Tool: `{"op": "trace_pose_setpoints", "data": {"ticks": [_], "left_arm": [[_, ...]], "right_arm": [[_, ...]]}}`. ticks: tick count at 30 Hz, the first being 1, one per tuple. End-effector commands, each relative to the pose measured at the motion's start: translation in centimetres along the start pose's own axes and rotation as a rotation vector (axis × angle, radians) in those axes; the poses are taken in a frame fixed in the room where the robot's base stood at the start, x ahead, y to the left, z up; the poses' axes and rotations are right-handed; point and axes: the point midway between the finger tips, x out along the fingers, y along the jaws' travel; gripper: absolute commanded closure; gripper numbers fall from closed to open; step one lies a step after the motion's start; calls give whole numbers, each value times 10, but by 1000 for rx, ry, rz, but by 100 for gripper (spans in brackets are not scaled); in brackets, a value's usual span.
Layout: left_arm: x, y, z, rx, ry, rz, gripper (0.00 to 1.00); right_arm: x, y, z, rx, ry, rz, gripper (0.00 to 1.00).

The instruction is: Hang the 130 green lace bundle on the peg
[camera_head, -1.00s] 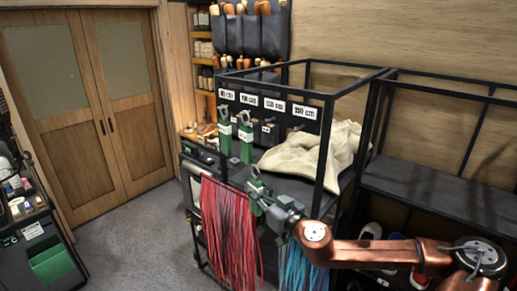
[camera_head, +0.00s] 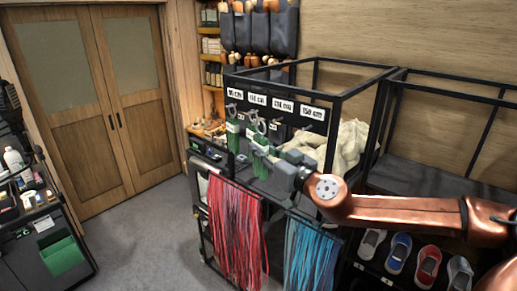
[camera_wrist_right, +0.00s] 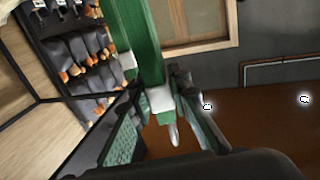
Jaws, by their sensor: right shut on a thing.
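My right gripper (camera_head: 270,154) is raised in front of the labelled peg board. It is shut on a green lace bundle (camera_head: 261,168), which hangs at the jaws with a pale ring above. In the right wrist view the green bundle (camera_wrist_right: 142,45) runs between the fingers (camera_wrist_right: 160,120), with a white band at the grip. The third label from the left, 130 cm (camera_head: 284,105), is just up and right of the gripper. The peg under it is hard to make out behind the gripper and bundle. Another green bundle (camera_head: 233,136) hangs at the left pegs. My left gripper is not in view.
Red laces (camera_head: 236,230) and blue laces (camera_head: 312,255) hang along the front of the rack. A pale cloth sack (camera_head: 348,147) lies behind my right arm. Black frame posts (camera_head: 331,135) stand close to the arm. Shoes (camera_head: 398,253) sit at lower right.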

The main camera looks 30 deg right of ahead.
Motion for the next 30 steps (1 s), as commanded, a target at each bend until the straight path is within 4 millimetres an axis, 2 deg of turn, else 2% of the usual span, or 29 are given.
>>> {"op": "trace_pose_setpoints", "data": {"ticks": [30], "left_arm": [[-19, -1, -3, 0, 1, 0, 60]], "right_arm": [[16, 57, 5, 1, 0, 2, 100]]}}
